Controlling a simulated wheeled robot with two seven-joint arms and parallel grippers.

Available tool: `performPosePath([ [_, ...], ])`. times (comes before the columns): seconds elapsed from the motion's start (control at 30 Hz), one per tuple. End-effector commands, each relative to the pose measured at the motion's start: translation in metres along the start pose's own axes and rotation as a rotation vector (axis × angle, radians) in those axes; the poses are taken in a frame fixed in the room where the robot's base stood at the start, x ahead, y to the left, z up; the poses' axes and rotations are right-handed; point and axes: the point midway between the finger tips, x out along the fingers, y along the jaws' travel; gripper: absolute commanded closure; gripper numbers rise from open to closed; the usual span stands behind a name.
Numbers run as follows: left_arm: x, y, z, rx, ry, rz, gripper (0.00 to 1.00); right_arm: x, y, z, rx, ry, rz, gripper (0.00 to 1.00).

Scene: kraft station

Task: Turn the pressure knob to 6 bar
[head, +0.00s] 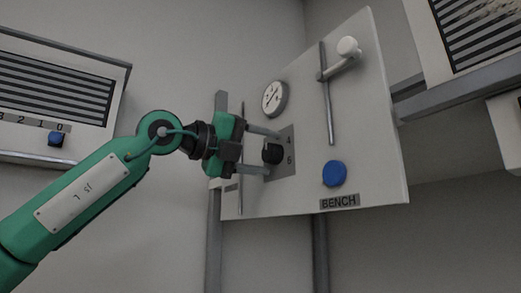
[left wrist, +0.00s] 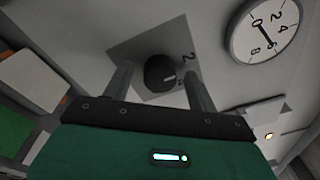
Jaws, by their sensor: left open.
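The black pressure knob (head: 272,153) sits on a grey plate (head: 287,164) on the white panel, with the digits 4 and 6 showing to its right. My left gripper (head: 268,152) is open, its two fingers pointing at the panel above and below the knob. In the left wrist view the knob (left wrist: 160,73) lies between the two fingers, with a gap to each, and a light pointer mark shows on it. A digit 2 shows on the plate beside it. A round gauge (head: 274,98) is above the knob; it also shows in the left wrist view (left wrist: 265,28). My right gripper is not in view.
A blue knob (head: 335,174) is right of the plate, above a BENCH label (head: 339,202). A white-handled lever (head: 347,48) and a vertical rod stand out at the upper right. A louvred box (head: 55,95) with a blue knob (head: 56,139) is at the left.

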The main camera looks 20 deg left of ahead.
Motion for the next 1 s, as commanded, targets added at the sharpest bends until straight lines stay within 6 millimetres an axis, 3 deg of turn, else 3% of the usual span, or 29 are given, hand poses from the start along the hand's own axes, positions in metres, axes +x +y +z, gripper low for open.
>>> performPosePath([
  [0.07, 0.0, 0.0, 0.0, 0.0, 0.0, 0.0, 0.42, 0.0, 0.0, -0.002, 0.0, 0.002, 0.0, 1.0],
  [0.3, 0.0, 0.0, 0.0, 0.0, 0.0, 0.0, 0.86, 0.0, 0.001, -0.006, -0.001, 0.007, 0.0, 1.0],
  [0.67, 0.0, 0.0, 0.0, 0.053, 0.002, 0.003, 0.86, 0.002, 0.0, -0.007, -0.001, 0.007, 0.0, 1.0],
  [1.0, 0.001, 0.0, -0.001, 0.295, 0.016, 0.02, 0.86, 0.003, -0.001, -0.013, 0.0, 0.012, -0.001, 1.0],
])
